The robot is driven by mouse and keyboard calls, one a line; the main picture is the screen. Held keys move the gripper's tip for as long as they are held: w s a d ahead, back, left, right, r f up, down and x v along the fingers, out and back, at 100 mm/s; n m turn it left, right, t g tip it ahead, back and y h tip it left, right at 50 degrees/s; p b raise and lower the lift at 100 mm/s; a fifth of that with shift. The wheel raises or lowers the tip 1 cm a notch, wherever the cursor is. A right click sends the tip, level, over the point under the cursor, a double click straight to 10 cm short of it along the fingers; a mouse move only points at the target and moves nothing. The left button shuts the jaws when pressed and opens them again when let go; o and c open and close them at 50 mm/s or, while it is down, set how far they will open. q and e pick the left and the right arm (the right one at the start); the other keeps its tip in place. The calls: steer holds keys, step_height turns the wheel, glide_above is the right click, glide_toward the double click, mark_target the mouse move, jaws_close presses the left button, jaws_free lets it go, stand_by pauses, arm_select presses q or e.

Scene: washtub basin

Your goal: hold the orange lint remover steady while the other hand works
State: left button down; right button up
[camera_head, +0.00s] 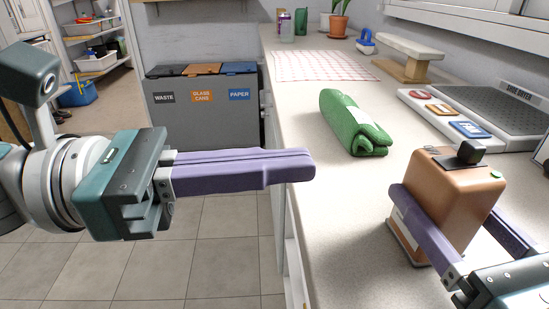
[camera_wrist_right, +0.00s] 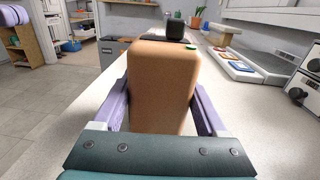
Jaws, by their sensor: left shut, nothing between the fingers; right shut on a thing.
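The orange lint remover (camera_head: 454,196) is a boxy, upright block with rounded edges, a black knob on top and a small green mark. It stands on the counter at the right of the head view. My right gripper (camera_head: 462,225) has one purple finger on each side of it and is shut on it. The lint remover (camera_wrist_right: 163,85) fills the middle of the right wrist view, between the two fingers.
A rolled green towel (camera_head: 352,122) lies behind the lint remover. A grey shoe dryer (camera_head: 505,101) stands at the right wall. A checked cloth (camera_head: 322,66) lies further back. Waste bins (camera_head: 203,110) stand on the floor left of the counter. The counter's near left part is clear.

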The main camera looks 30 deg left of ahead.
steer(key=o, duration=1.6)
steer(key=shift+s+d, duration=0.1)
